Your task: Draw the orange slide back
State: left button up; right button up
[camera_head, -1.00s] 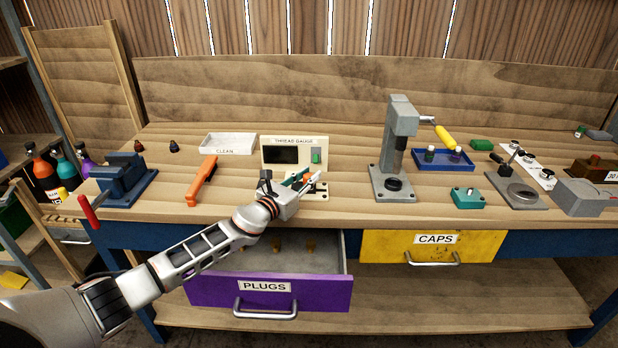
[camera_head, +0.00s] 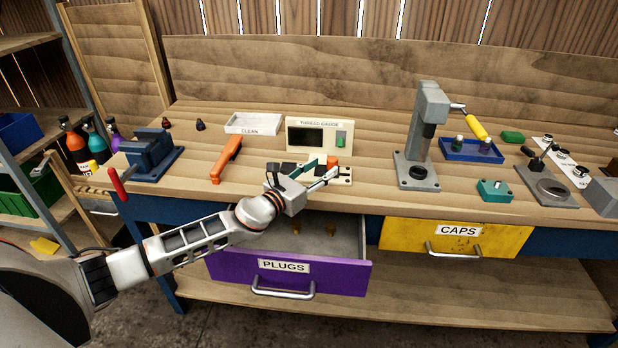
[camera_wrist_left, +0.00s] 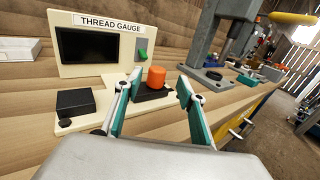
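The thread gauge (camera_head: 320,121) stands on the bench, a cream box with a dark screen and a green switch. In the left wrist view the orange slide (camera_wrist_left: 156,76) is a short upright orange knob on a black block on the gauge's base (camera_wrist_left: 75,122). It also shows in the head view (camera_head: 332,161), partly hidden by my fingers. My left gripper (camera_head: 329,168) is open, its teal-padded fingers either side of the knob in the left wrist view (camera_wrist_left: 158,80). I see gaps on both sides there and cannot tell any contact. My right gripper is not in view.
A second black block (camera_wrist_left: 75,102) sits on the base's left. The grey press (camera_head: 417,140) stands right of the gauge. An orange-handled tool (camera_head: 227,158) lies to its left. The open purple PLUGS drawer (camera_head: 335,276) is below my left arm; the yellow CAPS drawer (camera_head: 400,232) is beside it.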

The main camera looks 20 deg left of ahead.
pick_arm(q)
jog(key=shift+v, duration=2.75)
